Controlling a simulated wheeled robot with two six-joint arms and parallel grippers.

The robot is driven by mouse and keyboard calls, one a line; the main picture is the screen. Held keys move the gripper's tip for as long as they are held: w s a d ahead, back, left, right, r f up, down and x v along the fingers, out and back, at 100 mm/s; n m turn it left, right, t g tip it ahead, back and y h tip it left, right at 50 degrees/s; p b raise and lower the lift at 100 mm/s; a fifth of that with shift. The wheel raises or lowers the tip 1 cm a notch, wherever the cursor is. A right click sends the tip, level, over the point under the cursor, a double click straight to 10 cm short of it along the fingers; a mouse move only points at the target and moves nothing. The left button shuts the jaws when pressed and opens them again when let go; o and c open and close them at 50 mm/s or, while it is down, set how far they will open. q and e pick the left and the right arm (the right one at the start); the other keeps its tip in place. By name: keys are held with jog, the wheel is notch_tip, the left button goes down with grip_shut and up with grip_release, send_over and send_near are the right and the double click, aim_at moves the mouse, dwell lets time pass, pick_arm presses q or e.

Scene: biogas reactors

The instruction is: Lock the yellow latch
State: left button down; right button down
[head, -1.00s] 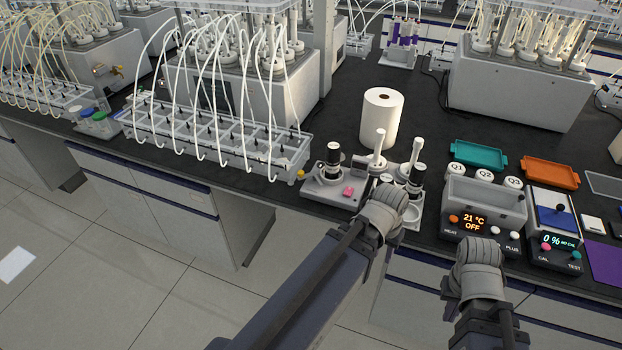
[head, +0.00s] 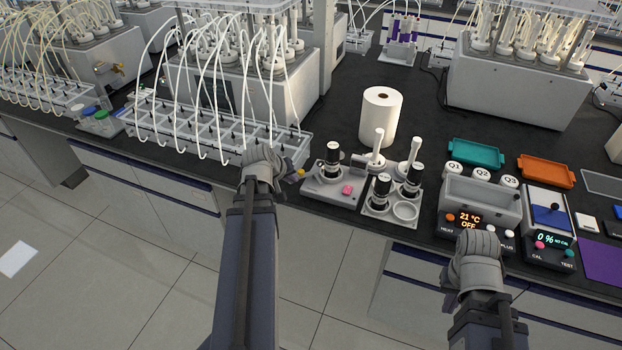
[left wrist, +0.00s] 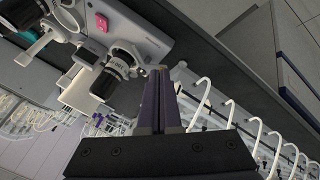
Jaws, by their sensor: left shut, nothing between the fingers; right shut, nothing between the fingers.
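The yellow latch (head: 300,172) is a small yellow piece at the right front end of the clear tube rack (head: 215,135), by the bench's front edge. My left gripper (head: 262,158) is over the rack's right end, a little left of the latch in the head view. Its fingers are hidden there by the wrist. My right gripper (head: 477,243) is shut and empty in front of the heater box (head: 480,203).
Just right of the latch stands a grey stirrer unit (head: 320,192) with a pink button and a black-capped bottle (head: 333,158). A holder with bottles (head: 378,215) and a paper roll (head: 380,115) are further right. Curved white tubes rise from the rack.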

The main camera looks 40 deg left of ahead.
pick_arm(q)
jog(key=shift+s+a+r, duration=0.1)
jog(key=shift+s+a, duration=0.05)
jog(key=shift+a, duration=0.25)
jog(key=b, duration=0.9)
send_near(304, 187)
jog(key=x, duration=0.5)
jog(key=shift+w+d+r+p, duration=0.15)
jog(key=shift+w+d+p, duration=0.15)
jog(key=shift+w, duration=0.3)
jog(key=shift+w+d+r+p, duration=0.2)
jog(key=shift+w+d, duration=0.15)
jog(key=shift+w, duration=0.2)
jog(key=shift+w+d, duration=0.45)
jog(key=shift+w, duration=0.2)
